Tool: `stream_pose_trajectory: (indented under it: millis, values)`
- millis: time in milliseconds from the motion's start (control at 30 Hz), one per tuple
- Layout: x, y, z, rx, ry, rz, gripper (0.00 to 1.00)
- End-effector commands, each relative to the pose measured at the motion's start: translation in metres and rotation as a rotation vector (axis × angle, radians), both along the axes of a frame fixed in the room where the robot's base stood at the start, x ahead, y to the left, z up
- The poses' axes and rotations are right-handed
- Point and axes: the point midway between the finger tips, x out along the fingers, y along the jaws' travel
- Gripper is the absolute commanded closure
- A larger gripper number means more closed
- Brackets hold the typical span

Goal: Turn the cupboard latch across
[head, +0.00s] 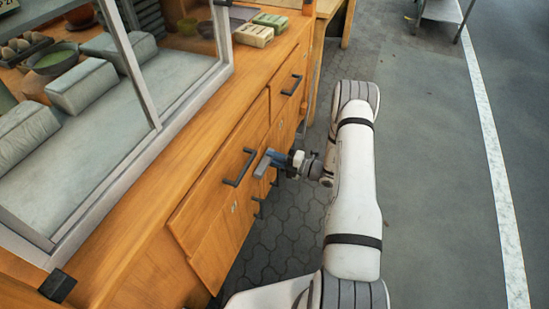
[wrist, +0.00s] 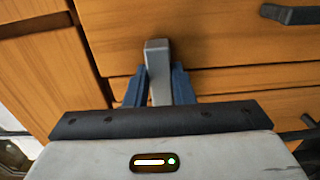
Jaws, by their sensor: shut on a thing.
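The cupboard latch (wrist: 157,58) is a grey bar on the orange wooden cupboard front, and it stands upright in the wrist view. It also shows in the head view as a small grey piece (head: 262,165) at the tip of my gripper. My gripper (wrist: 160,88) is shut on the latch, with one blue finger on each side of it. In the head view my gripper (head: 272,160) reaches the cupboard front from the right. The lower part of the latch is hidden behind my gripper body in the wrist view.
The wooden cupboard has dark bar handles, one (head: 239,168) left of the latch and another (head: 292,85) farther back. A glass-fronted case (head: 140,60) stands on top. Wrapped blocks (head: 254,36) lie on the counter's far end. The paved floor (head: 440,190) to the right is clear.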

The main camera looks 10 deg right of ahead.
Motion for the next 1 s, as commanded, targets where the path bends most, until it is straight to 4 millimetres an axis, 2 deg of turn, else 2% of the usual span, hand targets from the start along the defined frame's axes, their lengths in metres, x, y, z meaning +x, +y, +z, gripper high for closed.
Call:
stream_pose_trajectory:
  millis: [300,333,567,833,1000]
  values:
    - [-0.001,-0.001,-0.002,0.002,0.006,-0.002,1.0]
    - [-0.001,-0.001,-0.002,0.002,0.007,-0.002,0.76]
    - [-0.001,-0.001,-0.001,0.001,0.004,-0.001,0.57]
    - [-0.001,-0.002,-0.001,0.001,0.003,-0.001,0.56]
    - [-0.013,-0.019,0.0,0.001,0.003,-0.005,0.56]
